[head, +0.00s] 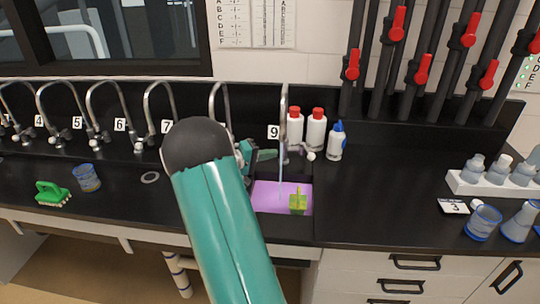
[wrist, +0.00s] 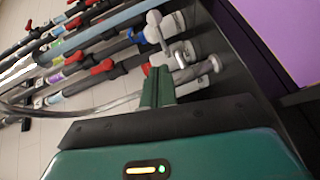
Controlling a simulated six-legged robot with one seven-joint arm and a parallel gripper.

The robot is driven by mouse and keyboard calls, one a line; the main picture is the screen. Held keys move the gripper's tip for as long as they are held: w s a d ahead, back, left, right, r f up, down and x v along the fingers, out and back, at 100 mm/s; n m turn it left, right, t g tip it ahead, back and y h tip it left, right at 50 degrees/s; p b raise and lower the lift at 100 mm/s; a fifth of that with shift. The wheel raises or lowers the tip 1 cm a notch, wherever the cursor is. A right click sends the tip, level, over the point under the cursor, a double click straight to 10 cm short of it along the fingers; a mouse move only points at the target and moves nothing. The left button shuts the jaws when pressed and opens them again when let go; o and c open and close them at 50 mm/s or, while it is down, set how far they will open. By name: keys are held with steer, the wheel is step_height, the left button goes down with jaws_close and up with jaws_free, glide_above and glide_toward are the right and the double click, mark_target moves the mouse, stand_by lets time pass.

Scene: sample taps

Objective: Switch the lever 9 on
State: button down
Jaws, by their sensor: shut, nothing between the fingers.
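The tap marked 9 (head: 283,112) stands at the back of the purple sink (head: 266,196). Its lever with a pale knob (head: 310,155) sticks out to the right of the tap base. A thin pale-blue stream, like running water, shows below its spout. My gripper (head: 274,154) is shut and empty beside the tap base, left of the lever knob. In the wrist view the green fingers (wrist: 157,87) are together, close to metal tap parts with a pale knob (wrist: 215,63). I cannot tell whether they touch. My arm hides part of the tap to the left.
White red-capped bottles (head: 316,130) and a blue-capped bottle (head: 336,142) stand right behind the lever. A yellow-green object (head: 298,201) is in the sink. More taps line the left. Red-handled pipes (head: 397,24) rise at right.

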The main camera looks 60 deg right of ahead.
mark_target(309, 155)
steer(key=x, duration=0.3)
steer(key=s+x, duration=0.1)
steer(key=x, duration=0.2)
steer(key=s+a+x, duration=0.1)
steer(key=x, duration=0.1)
steer(key=shift+s+d+f, duration=0.1)
steer(key=shift+d, duration=0.25)
steer(key=shift+s+d+f, duration=0.15)
steer(key=shift+s, duration=0.4)
steer(key=shift+s+d+n+t+h, duration=0.2)
steer(key=shift+s+n+t+h, duration=0.1)
steer(key=shift+s+n+t, duration=0.4)
steer(key=shift+s+d, duration=0.75)
steer(key=shift+s, duration=0.2)
